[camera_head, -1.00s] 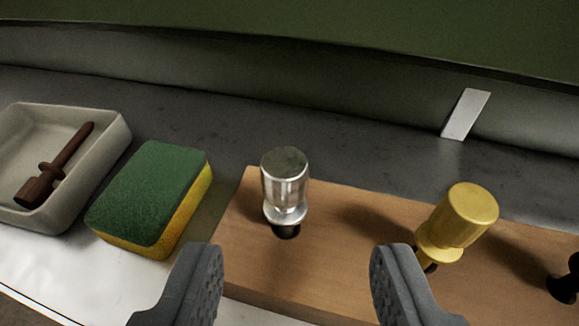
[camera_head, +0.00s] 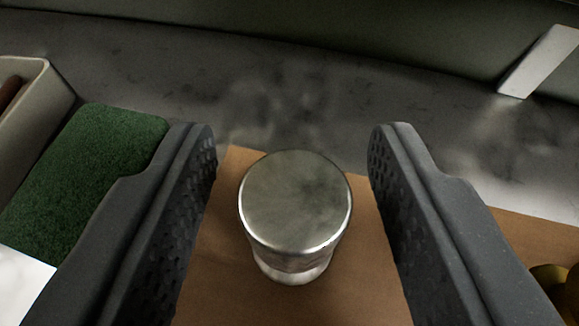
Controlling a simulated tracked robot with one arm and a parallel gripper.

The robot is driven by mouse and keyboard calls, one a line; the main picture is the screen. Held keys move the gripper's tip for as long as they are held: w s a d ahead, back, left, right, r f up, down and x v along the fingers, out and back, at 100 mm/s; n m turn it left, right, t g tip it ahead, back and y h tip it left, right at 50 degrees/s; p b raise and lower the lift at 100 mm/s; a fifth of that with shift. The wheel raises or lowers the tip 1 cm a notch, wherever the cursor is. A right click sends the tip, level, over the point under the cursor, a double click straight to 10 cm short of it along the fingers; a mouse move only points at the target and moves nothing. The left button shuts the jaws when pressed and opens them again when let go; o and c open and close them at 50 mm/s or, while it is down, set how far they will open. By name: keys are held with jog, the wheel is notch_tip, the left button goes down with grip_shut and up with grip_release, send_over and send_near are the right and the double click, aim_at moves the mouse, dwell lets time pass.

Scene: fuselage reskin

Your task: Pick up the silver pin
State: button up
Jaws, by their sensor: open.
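The silver pin (camera_head: 295,208) stands on the wooden block (camera_head: 205,285), its round, flat top facing my camera. Its flange shows just below the head, and its lower part is hidden. My gripper (camera_head: 292,150) is open, with one dark finger to the left of the pin and one to the right. There is a gap between the pin and each finger, and neither touches it.
A green sponge (camera_head: 88,170) lies to the left, partly behind the left finger. A pale tray (camera_head: 40,110) is at the far left edge. A gold pin (camera_head: 553,285) shows at the lower right. A pale tab (camera_head: 540,62) stands at the upper right.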

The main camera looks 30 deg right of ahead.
grip_shut()
jog(key=shift+r, duration=0.15)
